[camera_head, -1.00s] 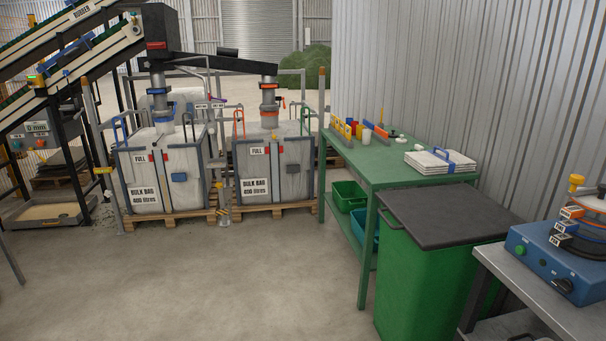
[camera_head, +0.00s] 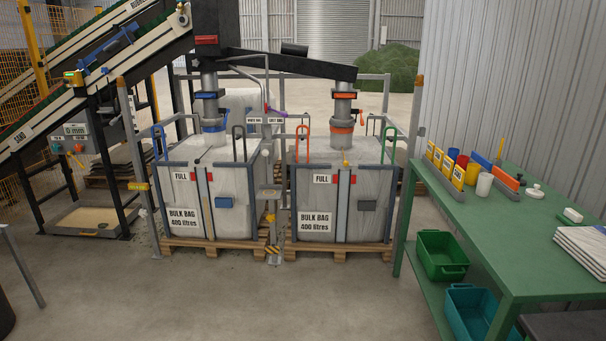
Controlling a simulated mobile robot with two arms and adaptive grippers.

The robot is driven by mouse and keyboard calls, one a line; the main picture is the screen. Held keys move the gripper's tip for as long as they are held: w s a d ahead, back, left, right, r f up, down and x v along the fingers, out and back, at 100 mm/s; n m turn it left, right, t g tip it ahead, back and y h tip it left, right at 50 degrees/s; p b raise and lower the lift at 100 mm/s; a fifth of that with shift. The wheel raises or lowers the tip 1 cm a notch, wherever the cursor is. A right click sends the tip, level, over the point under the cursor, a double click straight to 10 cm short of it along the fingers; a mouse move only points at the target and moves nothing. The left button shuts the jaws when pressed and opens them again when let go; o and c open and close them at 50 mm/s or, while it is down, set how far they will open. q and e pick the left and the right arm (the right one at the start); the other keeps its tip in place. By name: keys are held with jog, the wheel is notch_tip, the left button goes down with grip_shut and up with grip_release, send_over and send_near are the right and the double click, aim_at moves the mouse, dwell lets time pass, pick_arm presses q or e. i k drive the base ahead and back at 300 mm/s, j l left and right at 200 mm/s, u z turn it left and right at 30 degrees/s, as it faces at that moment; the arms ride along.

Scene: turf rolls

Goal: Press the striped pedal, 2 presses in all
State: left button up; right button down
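A small pedal with yellow-and-black stripes (camera_head: 275,256) sits low near the floor, at the foot of a grey post between the two bulk bags. It is small in the picture, and I cannot tell whether it is up or pressed down. Neither of my grippers is in view.
The left bulk bag (camera_head: 215,205) and right bulk bag (camera_head: 325,215) stand on wooden pallets either side of the pedal. A green table (camera_head: 510,235) with bins below is at the right. A sloping conveyor (camera_head: 100,75) is at the left. The concrete floor (camera_head: 250,305) in front is clear.

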aim_at(271, 249)
jog(key=i+u, duration=0.1)
jog(key=i, duration=0.55)
jog(key=i+l+u, duration=0.1)
jog(key=i, duration=0.6)
jog(key=i+l+u, duration=0.1)
jog(key=i, duration=0.55)
jog(key=i+u, duration=0.35)
jog(key=i, duration=1.8)
jog(key=i+j+z, duration=0.1)
jog(key=i, duration=0.35)
